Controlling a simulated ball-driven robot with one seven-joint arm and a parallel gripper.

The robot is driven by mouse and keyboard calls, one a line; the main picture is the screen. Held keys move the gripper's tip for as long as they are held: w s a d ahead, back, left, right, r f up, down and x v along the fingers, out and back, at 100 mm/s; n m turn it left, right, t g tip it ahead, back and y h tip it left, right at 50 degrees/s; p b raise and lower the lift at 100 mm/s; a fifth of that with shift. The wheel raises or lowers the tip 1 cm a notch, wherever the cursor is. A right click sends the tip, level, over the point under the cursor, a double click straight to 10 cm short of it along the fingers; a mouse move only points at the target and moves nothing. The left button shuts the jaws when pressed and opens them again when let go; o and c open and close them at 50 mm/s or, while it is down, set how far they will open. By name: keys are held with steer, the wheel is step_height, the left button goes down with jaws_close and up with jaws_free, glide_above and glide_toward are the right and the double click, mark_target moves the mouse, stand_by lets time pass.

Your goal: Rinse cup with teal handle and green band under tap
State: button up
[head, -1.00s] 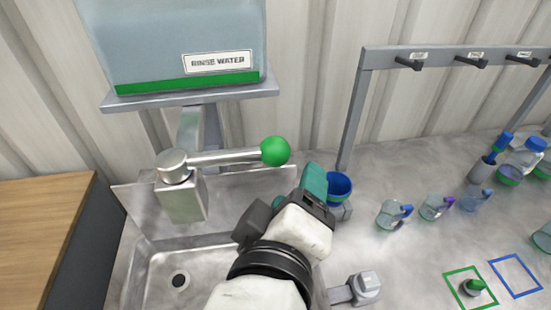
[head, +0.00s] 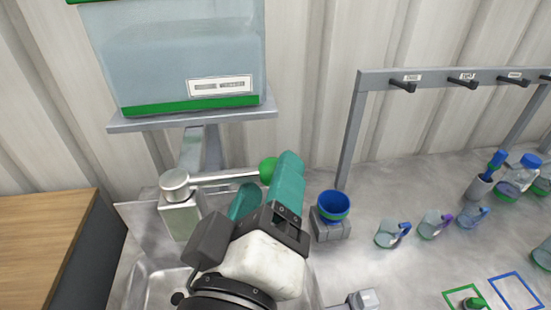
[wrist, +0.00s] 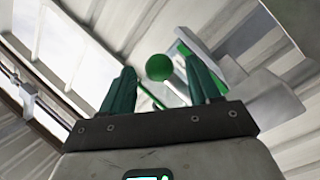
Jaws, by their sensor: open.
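A blue cup with a green band (head: 333,206) stands upright on a small grey block right of the sink. I cannot make out its handle.
A rinse water tank (head: 185,60) sits on a shelf above the tap. The sink (head: 150,275) is partly hidden by my arm. Right are several handled glass cups (head: 392,233), a hook rack (head: 455,73), and green and blue outlined squares (head: 515,291).

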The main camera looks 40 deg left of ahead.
steer(key=shift+x, duration=1.65)
steer(key=shift+r, duration=0.1)
jaws_close()
